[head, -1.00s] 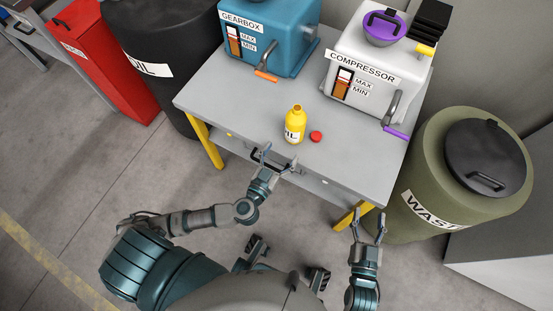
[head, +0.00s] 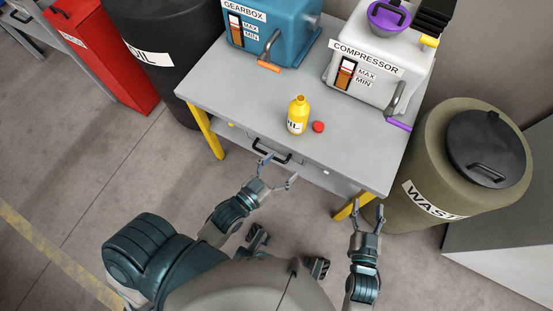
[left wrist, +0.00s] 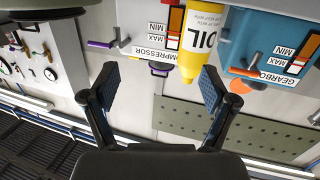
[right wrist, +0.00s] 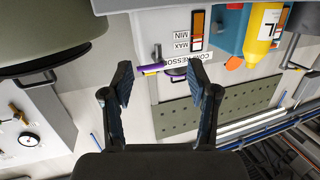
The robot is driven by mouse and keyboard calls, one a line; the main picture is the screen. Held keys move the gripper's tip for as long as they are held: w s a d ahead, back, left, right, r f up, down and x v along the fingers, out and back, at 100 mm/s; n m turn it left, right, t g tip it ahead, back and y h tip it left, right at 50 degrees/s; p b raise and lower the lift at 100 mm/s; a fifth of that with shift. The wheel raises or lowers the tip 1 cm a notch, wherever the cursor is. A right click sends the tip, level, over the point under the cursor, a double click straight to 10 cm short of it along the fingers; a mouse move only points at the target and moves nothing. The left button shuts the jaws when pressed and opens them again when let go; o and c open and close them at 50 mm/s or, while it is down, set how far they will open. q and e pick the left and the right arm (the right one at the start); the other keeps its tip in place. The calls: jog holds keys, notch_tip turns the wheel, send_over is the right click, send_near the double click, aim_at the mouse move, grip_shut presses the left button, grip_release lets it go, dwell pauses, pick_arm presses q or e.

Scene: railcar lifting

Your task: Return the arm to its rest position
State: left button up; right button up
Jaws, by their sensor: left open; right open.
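My left gripper (head: 279,172) is open and empty in the head view, in front of the table's drawer and below the table top. In the left wrist view its two fingers (left wrist: 158,92) are spread with nothing between them. My right gripper (head: 369,214) is open and empty, pointing forward near the table's front right leg. Its spread fingers (right wrist: 160,85) also show in the right wrist view. A yellow oil bottle (head: 298,116) stands open on the table, with a red cap (head: 318,127) beside it. Neither gripper touches them.
The grey table (head: 225,85) carries a blue gearbox (head: 275,35) and a white compressor (head: 372,65) with a purple funnel (head: 389,16). The drawer handle (head: 271,152) is close to my left gripper. A green waste barrel (head: 425,150) stands right; a black oil barrel (head: 170,30) stands left.

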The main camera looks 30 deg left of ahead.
pick_arm(q)
jog(key=shift+a+f+n+g+y, duration=0.3)
jog(key=shift+f+y, duration=0.2)
jog(key=shift+y, duration=0.1)
pick_arm(e)
jog(key=shift+d, duration=0.4)
pick_arm(q)
jog(key=shift+a+f, duration=0.1)
pick_arm(e)
jog(key=shift+f, duration=0.1)
